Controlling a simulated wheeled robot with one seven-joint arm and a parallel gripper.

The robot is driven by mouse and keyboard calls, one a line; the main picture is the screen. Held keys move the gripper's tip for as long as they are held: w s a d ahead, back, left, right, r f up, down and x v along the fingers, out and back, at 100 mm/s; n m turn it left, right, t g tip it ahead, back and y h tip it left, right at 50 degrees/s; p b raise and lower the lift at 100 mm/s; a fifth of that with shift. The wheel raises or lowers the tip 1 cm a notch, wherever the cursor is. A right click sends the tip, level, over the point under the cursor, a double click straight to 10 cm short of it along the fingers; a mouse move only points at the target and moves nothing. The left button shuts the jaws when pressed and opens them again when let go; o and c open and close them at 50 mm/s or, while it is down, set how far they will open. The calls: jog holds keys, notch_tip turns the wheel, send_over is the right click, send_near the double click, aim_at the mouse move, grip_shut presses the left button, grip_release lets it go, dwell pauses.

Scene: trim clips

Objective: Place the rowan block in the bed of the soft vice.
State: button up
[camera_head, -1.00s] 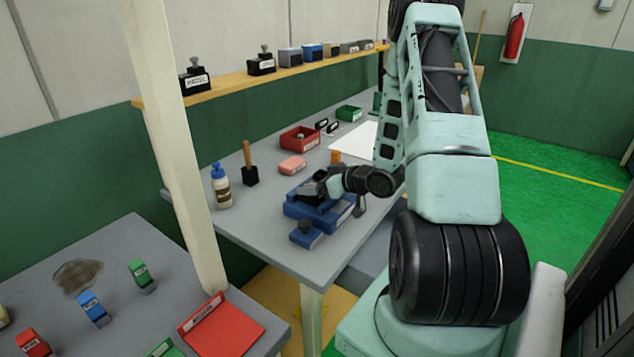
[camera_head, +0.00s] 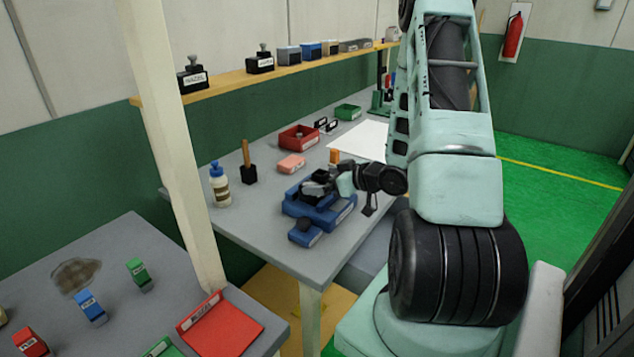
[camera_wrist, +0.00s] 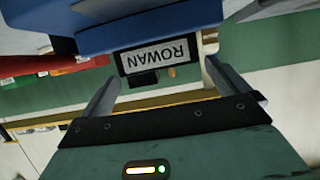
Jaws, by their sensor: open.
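The soft vice (camera_head: 312,216) is blue and stands on the grey bench in the head view; its blue body also shows at the top of the wrist view (camera_wrist: 150,33). The rowan block (camera_wrist: 158,56) is black with a white ROWAN label, upside down in the wrist view. It appears against the blue vice body; its seating in the bed is hidden. My gripper (camera_wrist: 163,74) is open, one finger on each side of the block with visible gaps.
A pink block (camera_head: 291,164), red bin (camera_head: 298,140), bottle (camera_head: 221,188) and wooden-handled tool (camera_head: 249,172) stand behind and left of the vice. A shelf (camera_head: 225,88) with labelled blocks runs above. A post (camera_head: 170,150) rises at left. Bare bench lies left of the vice.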

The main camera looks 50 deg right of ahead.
jog(key=v, duration=0.8)
jog(key=shift+s+b, duration=0.35)
jog(key=shift+r, duration=0.15)
